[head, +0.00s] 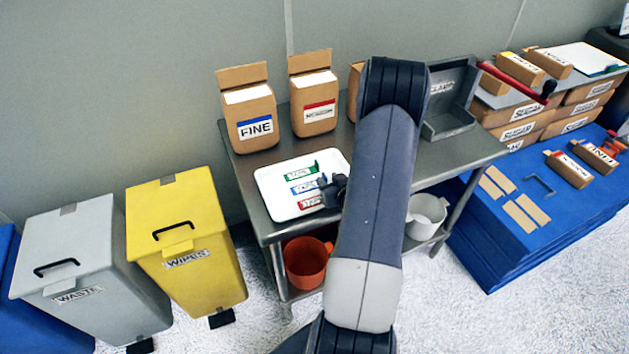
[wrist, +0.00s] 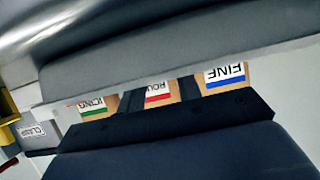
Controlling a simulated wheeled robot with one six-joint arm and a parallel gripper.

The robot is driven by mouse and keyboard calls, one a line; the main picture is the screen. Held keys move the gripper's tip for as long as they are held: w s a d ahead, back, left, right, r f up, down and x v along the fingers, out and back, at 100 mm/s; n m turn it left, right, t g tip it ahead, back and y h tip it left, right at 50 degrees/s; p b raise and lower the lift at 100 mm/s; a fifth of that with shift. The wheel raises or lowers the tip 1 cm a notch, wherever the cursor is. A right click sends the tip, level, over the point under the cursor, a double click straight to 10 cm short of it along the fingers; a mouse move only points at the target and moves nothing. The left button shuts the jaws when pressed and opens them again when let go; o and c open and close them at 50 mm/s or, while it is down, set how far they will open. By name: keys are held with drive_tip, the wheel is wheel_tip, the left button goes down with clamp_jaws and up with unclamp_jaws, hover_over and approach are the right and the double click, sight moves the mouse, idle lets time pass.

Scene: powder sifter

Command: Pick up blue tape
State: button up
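The blue tape (head: 305,187) lies in the white tray (head: 275,205) on the steel table, between a green tape (head: 301,172) and a red tape (head: 311,203). My gripper (head: 330,188) shows as a small dark shape over the right part of the tray, close to the right ends of the tapes. My arm hides most of it, so I cannot tell whether it is open or shut, or touching a tape. In the wrist view no tape can be made out.
Paper bags, one marked FINE (head: 254,128) and one with a red stripe (head: 318,116), stand behind the tray. A grey open bin (head: 451,100) stands at right. An orange bucket (head: 306,265) and a white pot (head: 428,215) sit on the lower shelf.

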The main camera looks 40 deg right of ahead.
drive_tip(key=shift+w+d+f, duration=0.1)
drive_tip(key=shift+w+f, duration=0.15)
drive_tip(key=shift+w, duration=0.2)
drive_tip(key=shift+c, duration=0.5)
clamp_jaws()
